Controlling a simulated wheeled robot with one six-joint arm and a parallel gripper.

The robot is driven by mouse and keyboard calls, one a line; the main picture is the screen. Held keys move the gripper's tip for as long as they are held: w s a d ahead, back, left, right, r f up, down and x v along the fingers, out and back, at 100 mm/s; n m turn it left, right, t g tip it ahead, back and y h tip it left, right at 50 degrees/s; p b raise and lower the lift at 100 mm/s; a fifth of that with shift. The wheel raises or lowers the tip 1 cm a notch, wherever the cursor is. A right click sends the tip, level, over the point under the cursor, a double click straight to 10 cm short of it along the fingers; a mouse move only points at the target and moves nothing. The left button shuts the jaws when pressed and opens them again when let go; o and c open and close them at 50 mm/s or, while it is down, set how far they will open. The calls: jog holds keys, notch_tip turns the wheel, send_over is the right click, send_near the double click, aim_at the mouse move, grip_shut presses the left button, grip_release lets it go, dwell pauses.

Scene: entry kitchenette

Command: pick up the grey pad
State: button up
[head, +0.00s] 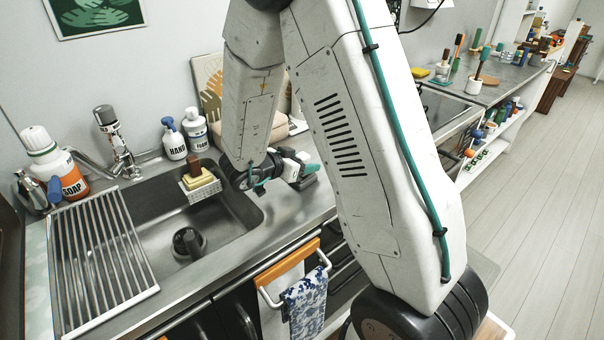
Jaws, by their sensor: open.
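My gripper (304,170) is low over the counter just right of the sink, pointing right, beyond my large white arm link. Its jaws are open, but they are small and partly overlapped in this view. A dark grey, flat piece (306,182) shows right at the fingertips, low by the counter; it may be the grey pad, but I cannot tell it clearly from a finger. Whether it touches the jaws cannot be told. No other grey pad shows clearly. My arm hides part of the counter to the right.
The steel sink (172,262) has a drying rack (100,262) on its left and a caddy (203,190) with a yellow sponge at its back. Soap bottles (174,140) and a leaning board (207,88) stand behind. A towel (306,302) hangs in front.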

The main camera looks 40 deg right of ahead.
aim_at(302, 154)
grip_shut()
jog(key=shift+r, duration=0.1)
jog(key=shift+r, duration=0.5)
notch_tip(302, 154, up, 2)
jog(key=shift+r, duration=0.15)
jog(key=s+a+r, duration=0.1)
jog(key=s+a, duration=1)
jog(key=shift+a+r, duration=0.2)
jog(key=shift+r, duration=0.05)
jog(key=shift+s, duration=0.1)
